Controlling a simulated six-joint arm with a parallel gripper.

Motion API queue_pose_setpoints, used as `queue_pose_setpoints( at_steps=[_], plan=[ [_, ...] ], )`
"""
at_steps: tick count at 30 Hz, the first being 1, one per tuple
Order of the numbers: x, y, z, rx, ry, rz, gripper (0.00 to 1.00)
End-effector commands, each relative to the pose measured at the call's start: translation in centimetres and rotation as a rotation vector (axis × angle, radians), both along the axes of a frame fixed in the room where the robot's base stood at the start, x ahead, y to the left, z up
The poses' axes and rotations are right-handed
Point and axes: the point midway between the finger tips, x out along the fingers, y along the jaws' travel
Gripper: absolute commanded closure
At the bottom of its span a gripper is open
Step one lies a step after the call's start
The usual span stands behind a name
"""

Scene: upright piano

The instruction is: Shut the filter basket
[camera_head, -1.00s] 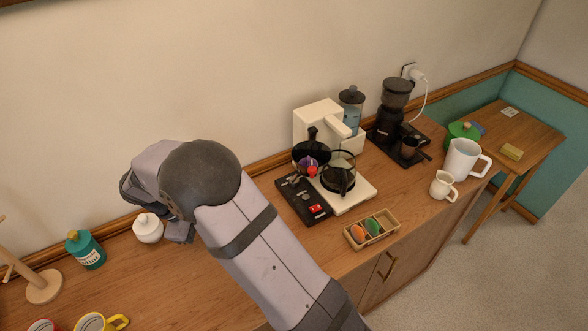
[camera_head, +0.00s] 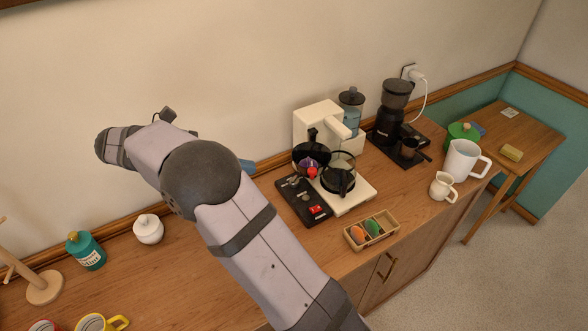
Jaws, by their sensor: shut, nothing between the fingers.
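The white coffee machine (camera_head: 318,118) stands against the wall on the wooden counter. Its black filter basket (camera_head: 304,152) sticks out on the machine's left side, swung open. Something purple and a red ball show at the basket. A glass carafe (camera_head: 338,183) with a dark lower part stands on the machine's white base, right of the basket. My gripper (camera_head: 247,166) is mostly hidden behind my own arm. Only a bluish tip shows, left of the basket and apart from it, with nothing visible in it.
A black switch panel (camera_head: 303,201) with a red switch lies before the machine. A wooden box (camera_head: 371,230) with coloured eggs, a black grinder (camera_head: 392,110) and a white pitcher (camera_head: 465,160) stand to the right. A white jar (camera_head: 148,229) and teal jar (camera_head: 86,250) stand left.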

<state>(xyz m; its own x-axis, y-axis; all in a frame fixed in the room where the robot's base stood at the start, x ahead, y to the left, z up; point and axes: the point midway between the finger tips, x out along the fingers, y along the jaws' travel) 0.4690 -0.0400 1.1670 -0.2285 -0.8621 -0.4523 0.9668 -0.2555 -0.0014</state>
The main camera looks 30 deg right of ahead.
Motion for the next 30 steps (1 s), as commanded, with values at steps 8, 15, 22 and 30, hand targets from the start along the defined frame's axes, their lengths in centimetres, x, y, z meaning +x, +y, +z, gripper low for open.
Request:
queue_pose_setpoints(
  at_steps=[8, 15, 22, 30],
  plan=[
    [-1.0, -3.3, -1.3, 0.000, 0.002, -0.004, 1.00],
    [-2.0, -7.1, -3.3, 0.000, 0.002, -0.004, 1.00],
    [-2.8, -10.1, -4.2, 0.000, 0.001, -0.003, 1.00],
    [-3.1, -11.6, -4.8, 0.001, -0.001, 0.000, 1.00]
  ],
)
